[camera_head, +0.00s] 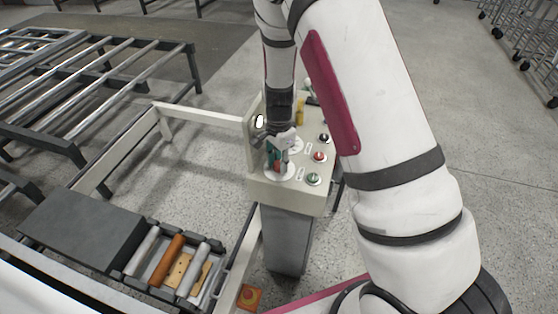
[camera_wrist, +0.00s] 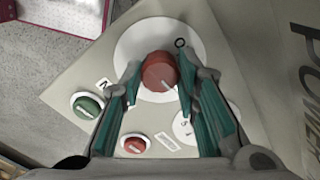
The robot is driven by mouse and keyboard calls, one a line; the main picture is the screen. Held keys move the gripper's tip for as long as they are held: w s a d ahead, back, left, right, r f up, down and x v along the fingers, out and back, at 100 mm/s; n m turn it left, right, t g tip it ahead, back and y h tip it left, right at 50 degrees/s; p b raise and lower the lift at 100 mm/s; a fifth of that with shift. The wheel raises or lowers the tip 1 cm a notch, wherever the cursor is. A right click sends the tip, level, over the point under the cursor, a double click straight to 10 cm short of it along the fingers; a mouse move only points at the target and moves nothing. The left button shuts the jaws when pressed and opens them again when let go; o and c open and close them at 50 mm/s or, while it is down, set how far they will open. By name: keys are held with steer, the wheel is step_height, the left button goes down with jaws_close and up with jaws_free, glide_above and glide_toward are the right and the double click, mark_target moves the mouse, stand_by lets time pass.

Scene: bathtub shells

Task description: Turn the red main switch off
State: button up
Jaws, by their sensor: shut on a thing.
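The red main switch (camera_wrist: 160,71) is a round knob on a white disc in the wrist view, with a pale line on its face. An O mark is printed on the disc up and right of it. My gripper (camera_wrist: 158,80) has its teal-padded fingers on either side of the knob and is shut on it. In the head view my gripper (camera_head: 277,155) points down over the white disc (camera_head: 279,176) at the near left of the control box (camera_head: 265,193). The knob is largely hidden there by the fingers.
On the panel, a green button (camera_head: 313,179), a red button (camera_head: 319,156) and a black one (camera_head: 324,138) stand close to the right. An upright plate (camera_head: 249,140) edges the panel's left.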

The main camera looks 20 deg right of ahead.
steer(key=n, duration=0.8)
steer(key=shift+n+b, duration=0.3)
steer(key=shift+n, duration=0.1)
steer(key=n, duration=0.4)
steer(key=shift+n, duration=2.2)
steer(key=o, duration=1.2)
steer(key=shift+c, duration=0.2)
